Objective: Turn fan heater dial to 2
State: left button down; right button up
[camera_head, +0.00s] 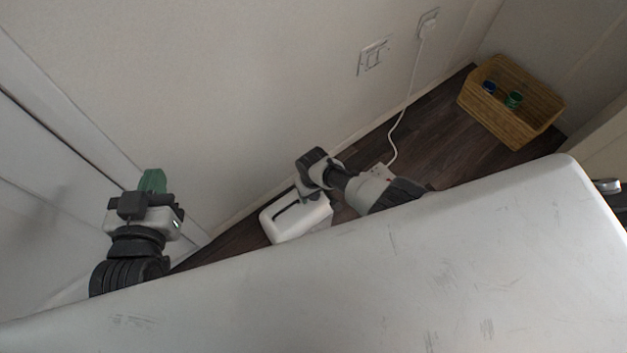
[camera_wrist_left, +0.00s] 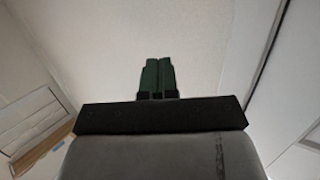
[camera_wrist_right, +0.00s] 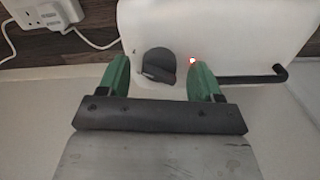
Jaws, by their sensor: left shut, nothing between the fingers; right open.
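The white fan heater (camera_head: 289,222) stands on the floor by the wall, partly hidden by my right arm in the head view. In the right wrist view the heater (camera_wrist_right: 225,30) shows a dark grey dial (camera_wrist_right: 158,65), a lit orange-red lamp (camera_wrist_right: 193,61) and a black handle (camera_wrist_right: 250,77). My right gripper (camera_wrist_right: 160,78) is open, its green fingers on either side of the dial in the picture; I cannot tell whether they touch it. The dial's setting marks are not readable. My left gripper (camera_head: 152,181) is shut and empty, near the wall at left; it also shows in the left wrist view (camera_wrist_left: 157,76).
A wicker basket (camera_head: 511,103) with a blue and a green item stands on the dark floor at the back right. A white cable runs from a wall socket (camera_head: 428,24) to the floor. My large white body surface fills the foreground.

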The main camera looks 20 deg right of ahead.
notch_tip(320, 180, up, 3)
jog(key=shift+f+p, duration=0.2)
jog(key=shift+p, duration=0.75)
notch_tip(320, 180, up, 2)
jog(key=shift+r+p, duration=0.2)
jog(key=shift+p, duration=0.65)
notch_tip(320, 180, up, 3)
jog(key=shift+f+p, duration=0.1)
jog(key=shift+p, duration=0.95)
pick_arm(q)
jog(key=s+a+f+g+y+p, duration=0.1)
jog(key=s+a+f+g+y, duration=0.2)
jog(key=s+f+g, duration=0.6)
jog(key=shift+s+a+n+g, duration=0.3)
jog(key=shift+s+a+g, duration=0.6)
jog(key=shift+s+g, duration=0.5)
pick_arm(e)
jog(key=shift+r, duration=1.3)
pick_arm(q)
jog(key=shift+w, duration=0.1)
